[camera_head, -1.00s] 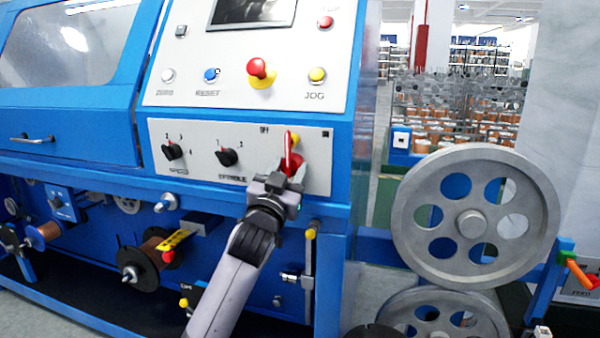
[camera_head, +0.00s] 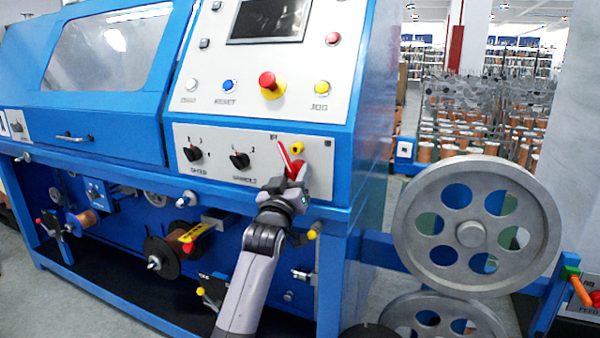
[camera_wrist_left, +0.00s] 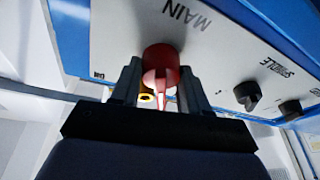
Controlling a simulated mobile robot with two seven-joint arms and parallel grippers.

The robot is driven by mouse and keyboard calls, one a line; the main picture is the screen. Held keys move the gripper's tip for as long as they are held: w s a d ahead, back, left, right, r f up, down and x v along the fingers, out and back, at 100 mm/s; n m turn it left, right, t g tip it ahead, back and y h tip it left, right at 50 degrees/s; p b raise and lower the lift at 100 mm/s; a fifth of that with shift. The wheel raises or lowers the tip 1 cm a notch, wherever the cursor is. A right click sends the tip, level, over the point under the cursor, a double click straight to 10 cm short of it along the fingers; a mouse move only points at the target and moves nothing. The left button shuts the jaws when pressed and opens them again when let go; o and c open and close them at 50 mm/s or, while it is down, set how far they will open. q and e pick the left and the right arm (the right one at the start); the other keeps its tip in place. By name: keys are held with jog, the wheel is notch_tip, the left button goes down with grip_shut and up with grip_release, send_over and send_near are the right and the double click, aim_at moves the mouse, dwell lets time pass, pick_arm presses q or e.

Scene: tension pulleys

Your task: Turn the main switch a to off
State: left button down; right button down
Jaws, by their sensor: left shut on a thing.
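The main switch a is a red rotary handle (camera_head: 290,162) at the right end of the grey lower panel, with a yellow part beside it. Its long red edge leans up and to the left, toward a small mark on the panel's top edge. My left gripper (camera_head: 293,182) is shut on this handle from below and hides its lower part. In the left wrist view the red knob (camera_wrist_left: 161,62) sits between the two fingers (camera_wrist_left: 160,88), below the word MAIN. My right gripper is in neither view.
A red emergency button (camera_head: 269,84) is above. A yellow-tipped part (camera_head: 313,232) protrudes below the panel. A large grey pulley (camera_head: 470,233) stands to the right.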

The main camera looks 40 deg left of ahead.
pick_arm(q)
jog(key=shift+r+n+g+p, duration=0.2)
jog(key=shift+n+g+p, duration=0.2)
jog(key=shift+n+p, duration=0.4)
jog(key=shift+f+n+g+y+p, duration=0.1)
jog(key=shift+n+g+y+p, duration=0.4)
jog(key=shift+n+p, duration=0.8)
jog(key=shift+n+b, duration=0.3)
jog(key=shift+n, duration=0.1)
jog(key=c, duration=0.8)
grip_release()
jog(key=shift+c, duration=0.2)
jog(key=shift+d+f, duration=0.1)
